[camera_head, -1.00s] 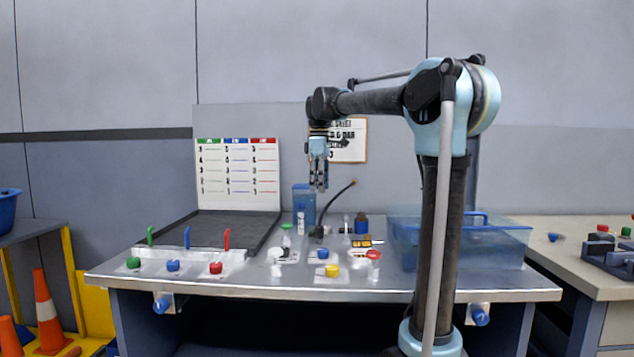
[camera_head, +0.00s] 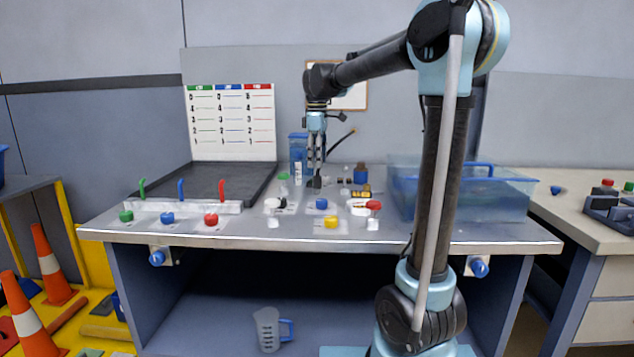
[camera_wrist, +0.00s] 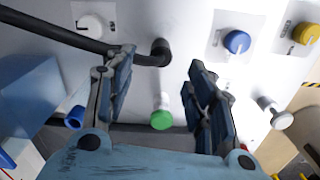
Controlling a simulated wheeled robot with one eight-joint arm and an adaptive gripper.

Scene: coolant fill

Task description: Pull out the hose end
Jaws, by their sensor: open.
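The black hose (camera_wrist: 75,40) enters the wrist view from the upper left and runs across to a dark bent end (camera_wrist: 160,48) at the white panel. In the wrist view my gripper (camera_wrist: 162,65) is open, with the bent end between and just beyond the fingertips. No grip on it shows.
A green cap (camera_wrist: 162,120) stands between the fingers in the wrist view. Blue knob (camera_wrist: 237,41) and yellow knob (camera_wrist: 305,33) are to the right. A clear blue tub (camera_head: 470,190) stands at the bench's right, a dark tray (camera_head: 222,182) at its left. A blue container (camera_head: 298,150) stands behind.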

